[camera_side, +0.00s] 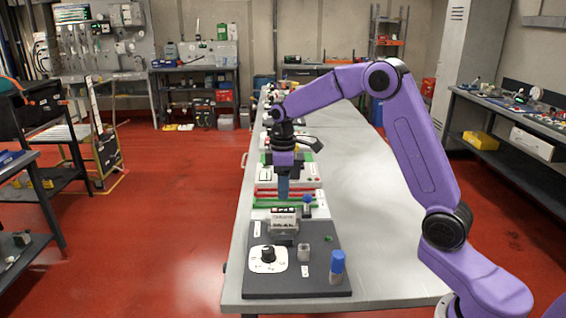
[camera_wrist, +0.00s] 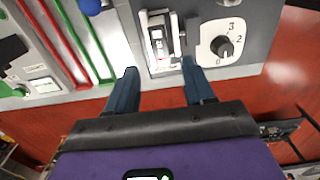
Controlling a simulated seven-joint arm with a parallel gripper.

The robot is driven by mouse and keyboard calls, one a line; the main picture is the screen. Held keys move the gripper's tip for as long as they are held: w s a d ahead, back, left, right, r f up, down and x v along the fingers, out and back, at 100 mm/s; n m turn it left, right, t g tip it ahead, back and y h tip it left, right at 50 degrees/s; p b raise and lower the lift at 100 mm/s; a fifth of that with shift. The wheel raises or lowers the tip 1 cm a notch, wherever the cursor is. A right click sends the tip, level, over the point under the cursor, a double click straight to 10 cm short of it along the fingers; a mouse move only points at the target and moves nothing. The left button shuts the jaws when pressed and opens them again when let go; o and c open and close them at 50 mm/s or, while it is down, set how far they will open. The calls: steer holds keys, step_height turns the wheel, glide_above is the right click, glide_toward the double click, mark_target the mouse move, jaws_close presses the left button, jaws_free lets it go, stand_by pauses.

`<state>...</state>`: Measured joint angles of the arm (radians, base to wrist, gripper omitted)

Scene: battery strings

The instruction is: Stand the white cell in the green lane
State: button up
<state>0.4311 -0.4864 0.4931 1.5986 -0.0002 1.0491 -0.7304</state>
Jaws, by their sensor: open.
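My gripper (camera_side: 283,196) points down over the left side of the board in the side view. In the wrist view its two fingers (camera_wrist: 160,88) are spread apart with nothing between them. Green rails (camera_side: 285,207) mark a lane beside red rails (camera_side: 284,192); the green rails (camera_wrist: 100,45) also run at the left of the wrist view. Another blue-topped cell (camera_side: 337,268) stands at the near right. A small pale grey piece (camera_side: 303,252) stands beside it. I cannot pick out the white cell with certainty.
A boxy white-and-grey device (camera_side: 284,222) stands between the rails and a grey panel with a black dial (camera_side: 267,255). The dial (camera_wrist: 225,46) shows at upper right in the wrist view. The bench's right side (camera_side: 365,210) is clear.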

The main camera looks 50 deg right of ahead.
step_height(320, 180, up, 8)
steer(key=s+a+f+n, duration=0.1)
steer(key=s+a, duration=0.5)
steer(key=s, duration=0.2)
steer(key=s+a+n, duration=0.1)
steer(key=s+a, duration=0.4)
steer(key=s, duration=0.4)
steer(key=s+d+f, duration=0.1)
steer(key=s+f, duration=0.1)
steer(key=s, duration=0.7)
steer(key=s+d+f+n, duration=0.1)
steer(key=s+f, duration=0.2)
steer(key=s, duration=0.7)
steer(key=shift+s+d+f+n, duration=0.15)
steer(key=shift+s+f+n, duration=0.05)
steer(key=shift+s+n, duration=0.1)
steer(key=shift+c, duration=0.4)
